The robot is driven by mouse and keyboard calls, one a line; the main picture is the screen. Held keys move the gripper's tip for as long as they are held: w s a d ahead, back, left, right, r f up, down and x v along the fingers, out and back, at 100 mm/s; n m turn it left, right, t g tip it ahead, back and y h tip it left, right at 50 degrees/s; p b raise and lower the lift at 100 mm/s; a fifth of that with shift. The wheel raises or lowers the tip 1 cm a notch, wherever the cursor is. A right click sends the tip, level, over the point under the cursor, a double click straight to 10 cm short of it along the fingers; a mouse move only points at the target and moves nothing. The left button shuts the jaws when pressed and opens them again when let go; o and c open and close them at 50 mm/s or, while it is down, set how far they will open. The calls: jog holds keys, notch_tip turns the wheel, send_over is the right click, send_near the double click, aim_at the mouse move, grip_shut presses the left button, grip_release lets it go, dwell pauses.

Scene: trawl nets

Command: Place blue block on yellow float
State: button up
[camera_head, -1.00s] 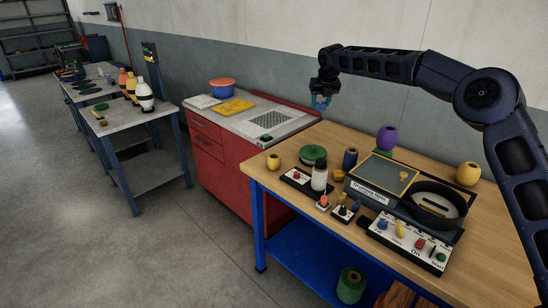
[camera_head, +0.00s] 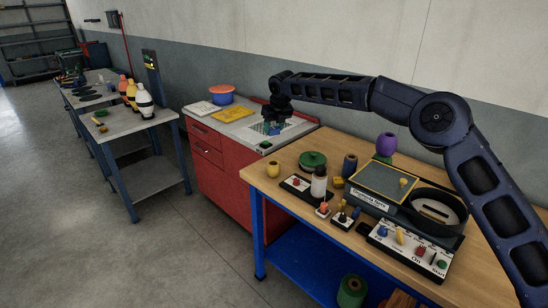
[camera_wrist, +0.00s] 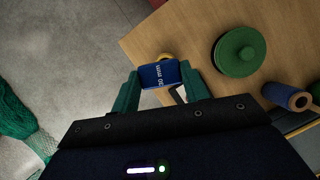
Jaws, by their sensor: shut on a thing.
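My gripper (camera_head: 276,122) is shut on the blue block (camera_wrist: 158,75), which is marked "30 mm" and sits between the green fingers in the wrist view. The block is held in the air; in the head view it shows small and dark at the fingertips. In the wrist view a yellow piece (camera_wrist: 165,57) shows partly behind the block, at the table edge. A yellow bottle-shaped float (camera_head: 131,92) stands on the far left bench. I cannot tell which yellow thing is the float meant.
The wooden table (camera_head: 262,186) holds a green lidded disc (camera_head: 313,159), a white bottle (camera_head: 319,182), a blue spool (camera_head: 349,165), a scale-like device (camera_head: 382,182) and button panels. The red cabinet (camera_head: 222,160) stands left of it. Teal netting (camera_wrist: 18,125) hangs at left in the wrist view.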

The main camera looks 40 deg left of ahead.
notch_tip(320, 180, down, 14)
jog(key=shift+r, duration=0.2)
dwell(0.4)
jog(key=shift+f, duration=0.1)
jog(key=o, duration=1)
jog(key=v, duration=1.2)
jog(key=shift+s, duration=0.1)
